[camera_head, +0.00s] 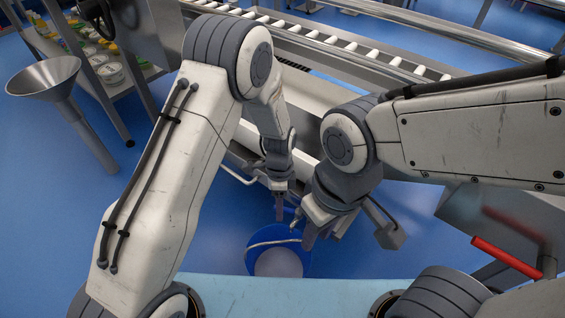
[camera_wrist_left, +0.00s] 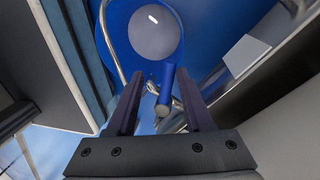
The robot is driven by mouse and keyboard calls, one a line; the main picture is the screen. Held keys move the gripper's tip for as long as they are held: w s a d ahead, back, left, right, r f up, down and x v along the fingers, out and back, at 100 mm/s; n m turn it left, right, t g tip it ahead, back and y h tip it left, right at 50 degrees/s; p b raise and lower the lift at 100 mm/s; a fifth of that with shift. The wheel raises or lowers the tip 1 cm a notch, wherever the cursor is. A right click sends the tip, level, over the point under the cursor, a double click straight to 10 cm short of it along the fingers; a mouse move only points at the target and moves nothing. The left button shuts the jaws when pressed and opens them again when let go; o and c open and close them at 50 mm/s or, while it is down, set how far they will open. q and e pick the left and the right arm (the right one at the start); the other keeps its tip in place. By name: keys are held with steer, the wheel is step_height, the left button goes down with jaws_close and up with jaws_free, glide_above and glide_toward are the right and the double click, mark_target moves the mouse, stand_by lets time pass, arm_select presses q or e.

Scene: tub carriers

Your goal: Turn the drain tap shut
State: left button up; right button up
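The drain tap has a blue cylindrical handle (camera_wrist_left: 167,84) and a metal part below it, seen in the left wrist view. My left gripper (camera_wrist_left: 159,75) is open, its two dark fingers on either side of the handle, with gaps showing. In the head view my left gripper (camera_head: 280,205) points down near the trough's outlet, above the blue bucket (camera_head: 256,238). The tap is mostly hidden there. My right gripper (camera_head: 308,232) hangs close beside it to the right; its finger opening is unclear.
The bucket holds something pale grey and has a wire handle. A steel funnel (camera_head: 44,77) and a cart with tubs (camera_head: 110,72) stand at the left. A roller conveyor (camera_head: 340,45) crosses the back. A red bar (camera_head: 507,257) is at the right. Blue floor is open at the left.

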arm_select(q)
steer(key=s+d+n+t+h+b, duration=0.15)
steer(key=s+n+b, duration=0.4)
steer(key=n, duration=0.55)
arm_select(e)
step_height(320, 180, down, 7)
arm_select(q)
steer(key=s+r+p, duration=0.3)
steer(key=r+p, duration=1.9)
steer(key=r, duration=1.1)
steer(key=shift+s+a+m+p, duration=0.2)
steer(key=shift+m+p, duration=0.1)
steer(key=shift+p, duration=0.1)
arm_select(e)
step_height(320, 180, up, 23)
arm_select(q)
steer(key=shift+c, duration=0.2)
